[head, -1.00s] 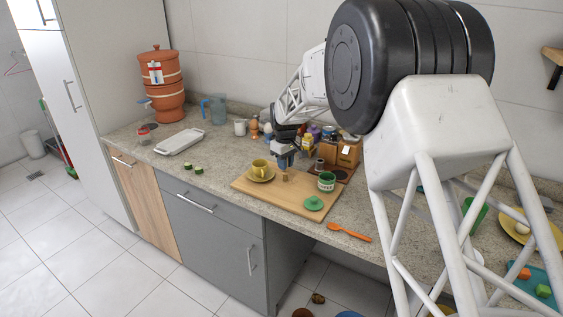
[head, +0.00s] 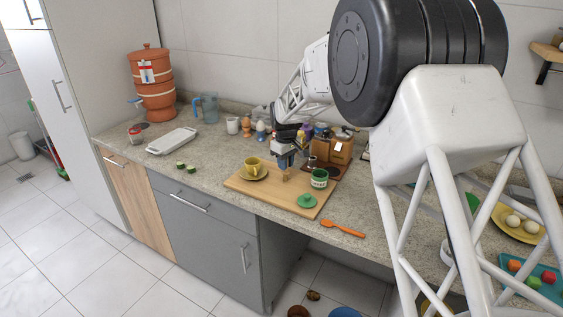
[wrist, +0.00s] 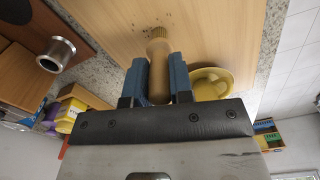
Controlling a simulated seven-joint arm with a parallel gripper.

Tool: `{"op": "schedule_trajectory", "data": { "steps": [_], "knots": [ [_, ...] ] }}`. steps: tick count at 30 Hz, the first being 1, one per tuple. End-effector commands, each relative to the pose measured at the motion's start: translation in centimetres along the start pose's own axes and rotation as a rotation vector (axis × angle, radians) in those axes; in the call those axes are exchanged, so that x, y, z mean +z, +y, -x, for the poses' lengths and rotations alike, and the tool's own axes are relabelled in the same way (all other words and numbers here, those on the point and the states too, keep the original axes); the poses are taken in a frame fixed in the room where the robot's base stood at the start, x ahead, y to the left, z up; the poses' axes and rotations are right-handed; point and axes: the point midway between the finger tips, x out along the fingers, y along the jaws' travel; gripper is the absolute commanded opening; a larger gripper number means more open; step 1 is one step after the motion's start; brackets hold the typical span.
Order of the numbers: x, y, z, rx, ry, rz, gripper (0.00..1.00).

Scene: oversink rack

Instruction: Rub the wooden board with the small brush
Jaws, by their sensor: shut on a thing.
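The wooden board (head: 262,189) lies flat on the counter near its front edge; its bare surface fills the top of the wrist view (wrist: 112,25). My gripper (head: 285,160) is over the middle of the board, pointing down. Its blue fingers are shut on the small brush (wrist: 158,50), a light wooden handle with a short tan bristle end toward the board; its lower part also shows in the head view (head: 286,174). I cannot tell whether the bristles touch the board. Small dark specks lie on the board near the bristles in the wrist view.
On the board, a yellow cup (head: 252,163) on a saucer stands left of the brush, a green tin (head: 319,178) right, and a green lid (head: 306,201) in front. An orange spoon (head: 343,228) lies right of the board. Jars and a wooden box (head: 332,151) stand behind.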

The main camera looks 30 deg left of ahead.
Motion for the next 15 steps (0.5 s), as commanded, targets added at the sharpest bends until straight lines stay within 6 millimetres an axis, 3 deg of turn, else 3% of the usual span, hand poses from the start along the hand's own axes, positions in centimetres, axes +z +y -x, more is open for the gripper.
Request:
{"op": "schedule_trajectory", "data": {
  "steps": [15],
  "knots": [
    [0.64, 0.14, -0.2, -0.001, -0.002, 0.0, 0.0]
  ]
}}
